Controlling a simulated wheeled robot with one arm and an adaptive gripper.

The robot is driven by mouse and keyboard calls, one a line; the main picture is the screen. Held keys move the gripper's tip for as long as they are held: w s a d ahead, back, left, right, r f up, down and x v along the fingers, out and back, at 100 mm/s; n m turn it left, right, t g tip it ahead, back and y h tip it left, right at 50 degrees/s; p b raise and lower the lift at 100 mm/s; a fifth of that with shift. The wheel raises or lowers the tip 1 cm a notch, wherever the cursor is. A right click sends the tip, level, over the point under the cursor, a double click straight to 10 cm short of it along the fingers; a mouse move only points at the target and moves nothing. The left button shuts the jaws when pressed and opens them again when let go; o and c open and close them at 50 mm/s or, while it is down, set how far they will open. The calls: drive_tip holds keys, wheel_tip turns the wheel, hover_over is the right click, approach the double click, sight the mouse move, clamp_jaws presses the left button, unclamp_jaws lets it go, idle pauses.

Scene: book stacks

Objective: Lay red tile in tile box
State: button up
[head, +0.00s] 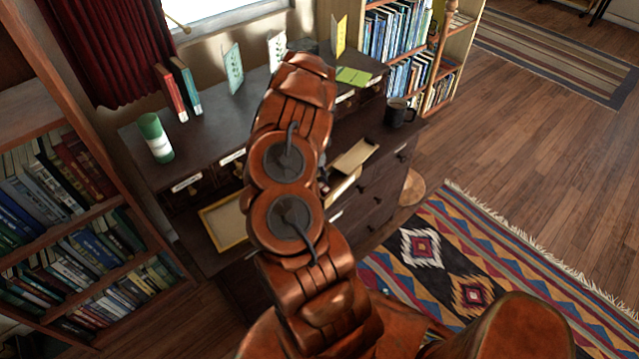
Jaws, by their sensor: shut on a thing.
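My arm covers the middle of the head view and hides most of my gripper. Only a small dark part of the gripper (323,182) shows at the arm's right edge, above the cabinet front, with a small reddish bit at it. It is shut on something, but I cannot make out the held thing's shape. A shallow yellow-rimmed wooden tray (222,246) shows left of my arm, partly hidden by it. A tan open box-like piece (357,155) lies right of my arm. I cannot tell which of these is the tile box.
The dark cabinet (215,130) carries a green-and-white cylinder (155,138), a red book (171,95), a teal book (186,86), standing cards (232,68) and a dark mug (399,113). Bookshelves stand left (70,235) and behind. A patterned rug (470,255) lies on the open floor at right.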

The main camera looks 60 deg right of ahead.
drive_tip(key=shift+f+b, duration=0.6)
drive_tip(key=shift+b, duration=0.15)
drive_tip(key=o, duration=0.9)
drive_tip(key=shift+r, duration=0.1)
drive_tip(key=shift+w+r+p, duration=0.1)
drive_tip(key=shift+r+p, duration=0.65)
drive_tip(key=shift+p, duration=0.3)
drive_tip(key=b+v, duration=0.4)
drive_tip(key=v, duration=0.7)
drive_tip(key=shift+w+d+r+b, duration=0.15)
drive_tip(key=shift+w+r+b, duration=0.1)
drive_tip(key=shift+r+b, duration=0.1)
